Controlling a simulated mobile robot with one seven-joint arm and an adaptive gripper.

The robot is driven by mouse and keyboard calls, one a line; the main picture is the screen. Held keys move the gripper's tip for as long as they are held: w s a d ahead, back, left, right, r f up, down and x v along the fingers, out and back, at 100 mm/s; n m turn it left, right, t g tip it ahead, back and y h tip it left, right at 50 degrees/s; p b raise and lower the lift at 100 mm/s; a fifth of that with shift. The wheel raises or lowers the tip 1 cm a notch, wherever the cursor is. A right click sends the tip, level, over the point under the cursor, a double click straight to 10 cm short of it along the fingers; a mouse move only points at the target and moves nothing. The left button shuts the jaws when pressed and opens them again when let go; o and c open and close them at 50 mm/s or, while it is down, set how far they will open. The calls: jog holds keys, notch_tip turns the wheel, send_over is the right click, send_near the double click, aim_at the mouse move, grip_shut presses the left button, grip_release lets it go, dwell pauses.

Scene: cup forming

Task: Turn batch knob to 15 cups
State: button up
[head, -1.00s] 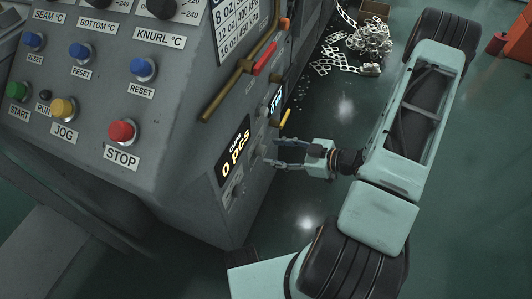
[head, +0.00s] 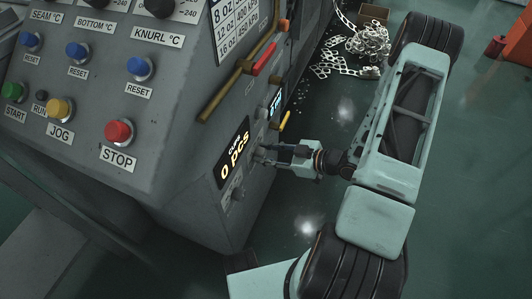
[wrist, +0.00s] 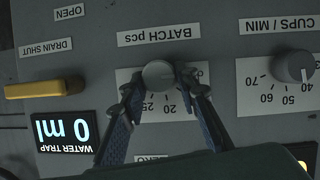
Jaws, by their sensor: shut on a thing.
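The batch knob (wrist: 158,75) is a round grey knob under my fingertips in the wrist view, which shows the panel upside down. Its plate (wrist: 150,115) shows 25 and 20, and the other marks are partly hidden by the fingers. The label BATCH pcs (wrist: 154,36) is beside it. My gripper (wrist: 160,84) has one finger on each side of the knob and is shut on it. In the head view my gripper (head: 262,153) reaches the machine's side panel, hiding the knob. The knob's pointer cannot be made out.
A CUPS/MIN knob (wrist: 294,67) sits to the right in the wrist view. A yellow drain handle (wrist: 42,88) and a WATER TRAP display (wrist: 66,130) reading 0 ml are to the left. The cups display (head: 233,154) reads 0 pcs. Scrap strip (head: 368,42) lies on the floor behind.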

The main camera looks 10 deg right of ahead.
jog(key=shift+r+p, duration=0.1)
jog(key=shift+p, duration=0.3)
jog(key=shift+w+d+m+g+y+p, duration=0.1)
jog(key=shift+m+g+y+p, duration=0.5)
jog(key=shift+m+p, duration=0.5)
jog(key=shift+w+d+f+m+g+y+p, duration=0.1)
jog(key=shift+m+g+y+p, duration=0.3)
jog(key=shift+m, duration=0.35)
jog(key=shift+f+m+g+y+p, duration=0.15)
jog(key=shift+m+g+y, duration=0.15)
jog(key=shift+m+g, duration=0.35)
jog(key=o, duration=1.1)
jog(key=shift+o, duration=0.2)
jog(key=shift+r, duration=0.1)
jog(key=v, duration=1.2)
